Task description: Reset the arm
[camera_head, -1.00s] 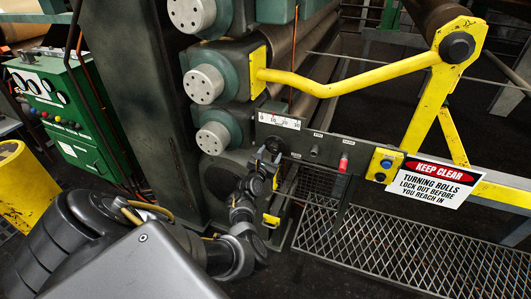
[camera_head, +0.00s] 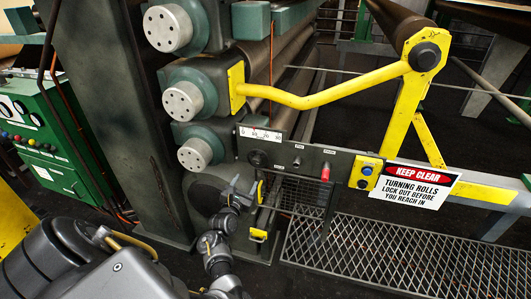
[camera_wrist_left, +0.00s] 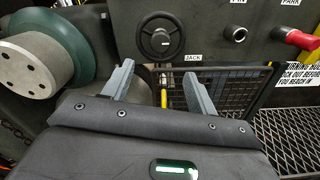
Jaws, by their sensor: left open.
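My left gripper (camera_head: 243,188) is in front of the machine, just below and left of the dark control panel (camera_head: 290,160). In the left wrist view my left gripper (camera_wrist_left: 158,72) has its two grey fingers spread apart with nothing between them. A black handwheel (camera_wrist_left: 161,40) labelled JACK lies beyond the fingertips, apart from them. It also shows as a dark knob on the panel in the head view (camera_head: 258,158). My right gripper is not in view.
A red-tipped handle (camera_head: 326,172) and a yellow box with a blue button (camera_head: 366,171) sit right of the knob. A KEEP CLEAR sign (camera_head: 414,185) hangs on a yellow rail. Round grey roller ends (camera_head: 182,101) stand above left. A mesh walkway (camera_head: 400,255) lies below.

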